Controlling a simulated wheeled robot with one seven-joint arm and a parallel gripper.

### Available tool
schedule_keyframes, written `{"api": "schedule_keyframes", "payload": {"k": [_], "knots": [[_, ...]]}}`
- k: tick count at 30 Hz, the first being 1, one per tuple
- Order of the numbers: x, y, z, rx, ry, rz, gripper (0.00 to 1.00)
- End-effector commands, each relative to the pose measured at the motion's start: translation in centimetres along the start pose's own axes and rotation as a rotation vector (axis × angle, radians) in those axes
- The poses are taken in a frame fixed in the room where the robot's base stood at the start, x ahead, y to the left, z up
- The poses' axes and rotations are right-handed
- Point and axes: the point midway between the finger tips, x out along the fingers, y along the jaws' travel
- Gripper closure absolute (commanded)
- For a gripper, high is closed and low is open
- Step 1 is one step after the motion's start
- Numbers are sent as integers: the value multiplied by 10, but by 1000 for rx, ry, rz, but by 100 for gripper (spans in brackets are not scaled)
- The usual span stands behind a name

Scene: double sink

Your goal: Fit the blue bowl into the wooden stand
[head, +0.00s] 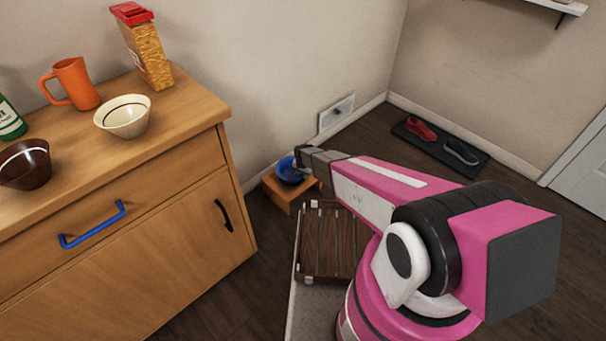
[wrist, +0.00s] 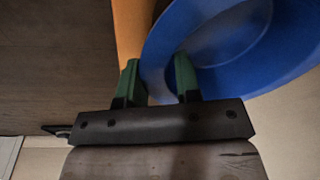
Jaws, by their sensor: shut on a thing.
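The blue bowl (head: 287,170) is low by the wall, at the top of the small light-wood stand (head: 277,192). I cannot tell whether it is seated in the stand or held just above it. My gripper (head: 303,167) reaches in from the right and is shut on the bowl's rim. In the wrist view the bowl (wrist: 230,45) fills the upper right and looks tilted, its rim between the green fingers of my gripper (wrist: 158,78). An orange-brown strip, apparently the stand (wrist: 131,30), shows beside the left finger.
A dark slatted wooden rack (head: 322,255) lies in front of the stand. The wooden cabinet (head: 150,230) stands at left, bearing a cream bowl (head: 123,118), brown bowl (head: 27,163), orange mug (head: 73,83) and cereal box (head: 145,50). A shoe mat (head: 462,172) lies at the back right.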

Motion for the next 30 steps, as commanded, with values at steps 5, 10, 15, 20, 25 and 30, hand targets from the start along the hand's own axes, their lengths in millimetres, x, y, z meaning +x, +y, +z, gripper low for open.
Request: {"api": "schedule_keyframes", "payload": {"k": [5,10,15,20,25,30], "knots": [[4,0,0,0,0,0,100],[8,0,1,0,0,0,100],[11,0,1,0,0,0,100],[15,1,2,0,0,0,100],[18,1,2,0,1,-1,100],[22,1,2,0,1,-1,100]]}}
